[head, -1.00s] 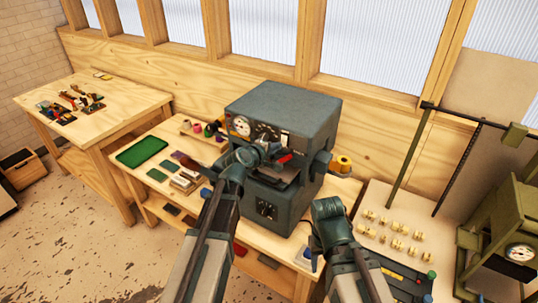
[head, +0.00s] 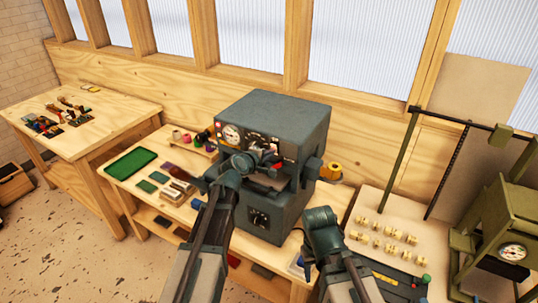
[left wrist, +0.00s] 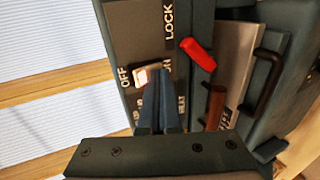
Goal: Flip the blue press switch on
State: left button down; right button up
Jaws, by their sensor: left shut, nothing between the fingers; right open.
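The blue press (head: 285,110) is a dark blue-grey boxy machine on the wooden workbench. Its switch (left wrist: 147,75), a small pale rocker, shows in the left wrist view between the OFF and ON lettering. My left gripper (head: 266,156) is at the press front. In the left wrist view its fingers (left wrist: 158,80) are shut and empty, with their tips at the switch, partly covering it and the lettering. I cannot tell whether they touch it. My right gripper (head: 305,254) is open, low in front of the bench, right of the press; its fingers are hard to make out.
A red lever (left wrist: 198,54) and a brown handle (left wrist: 215,105) stick out close to the left fingers. A green tray (head: 131,163) lies left of the press. An olive machine (head: 505,230) stands at the right.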

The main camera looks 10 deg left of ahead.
pick_arm(q)
jog(key=shift+r, duration=0.1)
jog(key=shift+w+r+p, duration=0.1)
jog(key=shift+r+p, duration=0.6)
jog(key=shift+p, duration=0.1)
jog(key=p+v, duration=0.5)
jog(key=v, duration=0.9)
jog(key=shift+a, duration=0.1)
jog(key=shift+f, duration=0.1)
